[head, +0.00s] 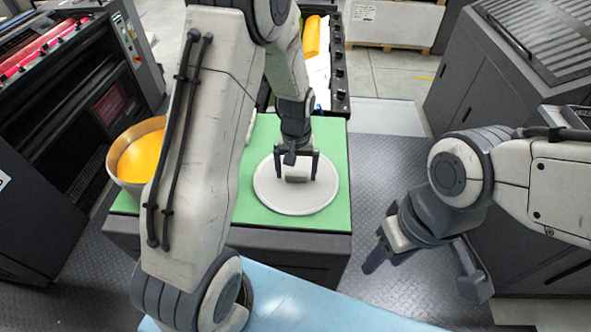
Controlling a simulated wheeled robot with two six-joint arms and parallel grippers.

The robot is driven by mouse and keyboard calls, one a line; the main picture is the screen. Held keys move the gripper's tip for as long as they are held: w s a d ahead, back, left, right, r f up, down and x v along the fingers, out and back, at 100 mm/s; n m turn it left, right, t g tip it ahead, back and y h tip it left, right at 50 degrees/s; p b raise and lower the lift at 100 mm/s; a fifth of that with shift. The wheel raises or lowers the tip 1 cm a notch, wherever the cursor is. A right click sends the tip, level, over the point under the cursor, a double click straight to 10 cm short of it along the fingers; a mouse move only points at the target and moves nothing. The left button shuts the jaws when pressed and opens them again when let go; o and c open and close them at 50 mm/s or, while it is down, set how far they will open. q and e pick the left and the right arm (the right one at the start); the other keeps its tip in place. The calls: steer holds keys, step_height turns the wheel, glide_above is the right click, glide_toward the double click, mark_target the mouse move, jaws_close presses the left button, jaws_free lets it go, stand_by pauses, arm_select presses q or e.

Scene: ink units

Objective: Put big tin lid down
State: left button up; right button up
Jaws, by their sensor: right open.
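The big tin lid (285,203) is a round, pale grey disc over the green mat (335,150) on a dark cabinet. It looks level, and I cannot tell whether it rests fully on the mat. My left gripper (297,174) points down over the lid's middle, its two dark fingers apart on either side of a pale block. I cannot tell whether that block is the lid's handle or part of the gripper, so its grip is unclear. A big open tin (120,180) with yellow-orange ink stands at the mat's left, partly hidden by my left arm. My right gripper (426,276) is open and empty above the floor.
A dark press unit (85,110) with red rollers stands at the left. An ink tray with a yellow roll (312,36) lies behind the mat. Dark grey machines (490,75) stand at the right. A light-blue surface (300,305) is in front.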

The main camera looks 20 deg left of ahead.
mark_target(296, 174)
arm_select(q)
steer(key=shift+r, duration=0.65)
step_height(296, 174, up, 10)
steer(key=b, duration=0.2)
steer(key=s+d+r+m, duration=0.2)
steer(key=s+d+r, duration=0.1)
steer(key=s+d, duration=0.15)
steer(key=s+d+m, duration=0.4)
steer(key=s, duration=0.5)
steer(key=s+d+m+h, duration=0.1)
steer(key=s+d+m, duration=0.3)
steer(key=s, duration=0.6)
steer(key=shift+d, duration=0.7)
steer(key=shift+s+r, duration=0.1)
